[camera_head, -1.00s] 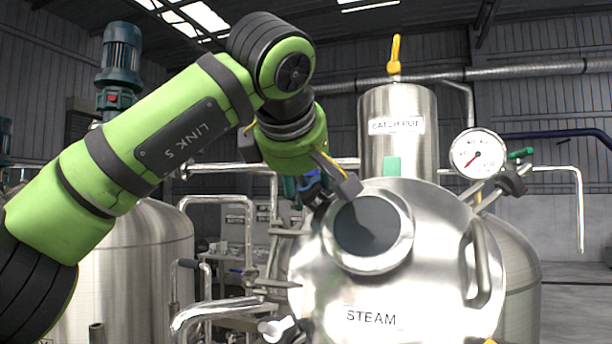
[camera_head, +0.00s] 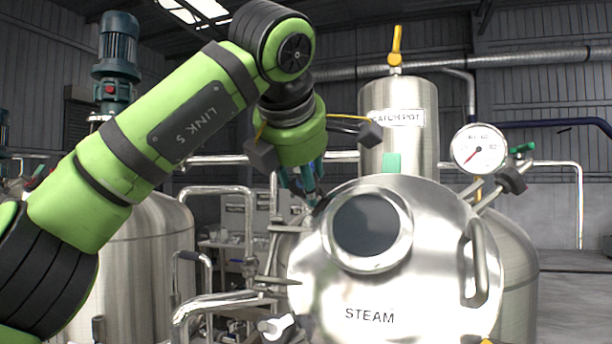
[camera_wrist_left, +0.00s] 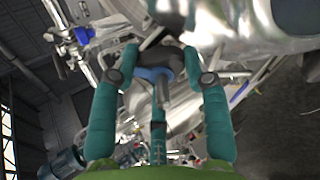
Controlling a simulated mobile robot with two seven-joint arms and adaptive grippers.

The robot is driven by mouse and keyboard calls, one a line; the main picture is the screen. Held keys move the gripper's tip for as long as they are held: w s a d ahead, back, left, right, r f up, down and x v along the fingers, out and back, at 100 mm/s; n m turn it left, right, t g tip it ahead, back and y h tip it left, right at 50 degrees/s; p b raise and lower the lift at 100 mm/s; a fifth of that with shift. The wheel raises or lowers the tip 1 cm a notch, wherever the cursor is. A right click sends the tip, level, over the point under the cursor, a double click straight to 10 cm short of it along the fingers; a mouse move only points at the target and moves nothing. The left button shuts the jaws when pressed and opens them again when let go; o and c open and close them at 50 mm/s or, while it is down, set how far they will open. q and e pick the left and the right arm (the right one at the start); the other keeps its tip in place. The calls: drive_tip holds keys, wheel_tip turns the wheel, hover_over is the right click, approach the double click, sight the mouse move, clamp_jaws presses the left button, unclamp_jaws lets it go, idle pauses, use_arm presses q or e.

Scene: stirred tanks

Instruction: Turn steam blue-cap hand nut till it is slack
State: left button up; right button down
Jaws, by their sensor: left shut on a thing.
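The steel tank lid labelled STEAM (camera_head: 335,290) with a round dark window faces me, closed. The blue-cap hand nut (camera_wrist_left: 155,74) shows as a blue patch between the teal fingers in the left wrist view, at the lid's rim. In the head view it is hidden behind the fingers. My left gripper (camera_head: 308,190) reaches down at the lid's upper left edge. In the left wrist view my left gripper (camera_wrist_left: 161,62) has its fingers closed around the nut. How tight the nut is cannot be seen. My right gripper is out of view.
A black-cap hand nut (camera_head: 512,180) sits at the lid's upper right, a white-cap one (camera_head: 275,326) at lower left. A pressure gauge (camera_head: 479,150) and the catch pot (camera_head: 398,150) stand behind the lid. Pipes (camera_head: 215,300) run close at left. A handle (camera_head: 478,262) curves at right.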

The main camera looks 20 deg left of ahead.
use_arm(q)
drive_tip(key=shift+f, duration=0.35)
drive_tip(key=o, duration=1.1)
drive_tip(key=shift+a+r, duration=0.1)
drive_tip(key=shift+a, duration=0.2)
drive_tip(key=shift+s+d+r, duration=0.2)
drive_tip(key=shift+s+r, duration=0.15)
drive_tip(key=shift+s, duration=0.05)
drive_tip(key=v, duration=1.1)
drive_tip(key=shift+a, duration=0.15)
